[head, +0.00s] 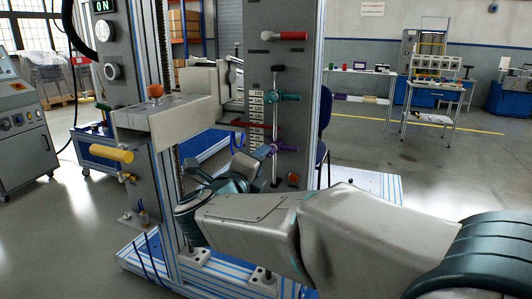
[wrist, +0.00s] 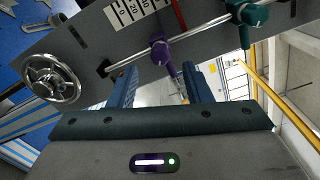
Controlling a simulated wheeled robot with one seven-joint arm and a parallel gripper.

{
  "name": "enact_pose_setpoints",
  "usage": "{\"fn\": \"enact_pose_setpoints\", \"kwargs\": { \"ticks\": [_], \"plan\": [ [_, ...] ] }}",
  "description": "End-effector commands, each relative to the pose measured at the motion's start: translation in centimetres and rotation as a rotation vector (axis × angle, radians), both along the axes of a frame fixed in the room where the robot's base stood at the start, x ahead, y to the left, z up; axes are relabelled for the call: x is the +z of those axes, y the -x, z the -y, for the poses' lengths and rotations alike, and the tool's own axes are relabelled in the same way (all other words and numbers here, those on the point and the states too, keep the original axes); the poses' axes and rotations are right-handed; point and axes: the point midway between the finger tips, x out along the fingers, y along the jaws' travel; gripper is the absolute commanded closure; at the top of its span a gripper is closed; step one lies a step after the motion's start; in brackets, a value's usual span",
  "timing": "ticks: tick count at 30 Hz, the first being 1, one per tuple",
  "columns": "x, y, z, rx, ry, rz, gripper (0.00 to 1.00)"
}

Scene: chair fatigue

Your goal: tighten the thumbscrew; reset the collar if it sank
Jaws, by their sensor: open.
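A purple collar (wrist: 158,52) sits on a steel rod (wrist: 205,28). Its purple screw stem points towards the gap between my fingers. It also shows in the head view (head: 268,151), low on the upright rod beside the white scale (head: 256,112). A teal collar (head: 284,97) with a handle sits higher on the rod and shows in the wrist view (wrist: 246,16). A red pointer (head: 250,122) lies between the collars. My gripper (wrist: 160,74) is open, its fingers either side of the purple stem; contact cannot be told. It also shows in the head view (head: 240,168), just left of the purple collar.
A chrome handwheel (wrist: 51,83) is left of my fingers in the wrist view. A red-handled lever (head: 291,36) is above the rod. A block with an orange knob (head: 155,90) and a yellow handle (head: 110,154) stand left. Open floor lies to the right.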

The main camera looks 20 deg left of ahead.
Motion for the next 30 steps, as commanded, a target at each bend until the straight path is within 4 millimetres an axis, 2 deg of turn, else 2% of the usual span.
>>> {"fn": "enact_pose_setpoints", "kwargs": {
  "ticks": [1,6,12,18,30],
  "plan": [
    [0.3,1.3,-0.2,0.003,0.001,-0.001,0.55],
    [0.2,5.0,-0.5,0.003,0.000,-0.001,0.55],
    [0.1,7.6,-0.6,0.000,0.000,-0.001,0.55],
    [0.0,8.4,-0.7,0.000,0.000,0.000,0.55],
    [0.1,8.3,-0.7,0.001,0.001,0.000,0.55]
  ]
}}
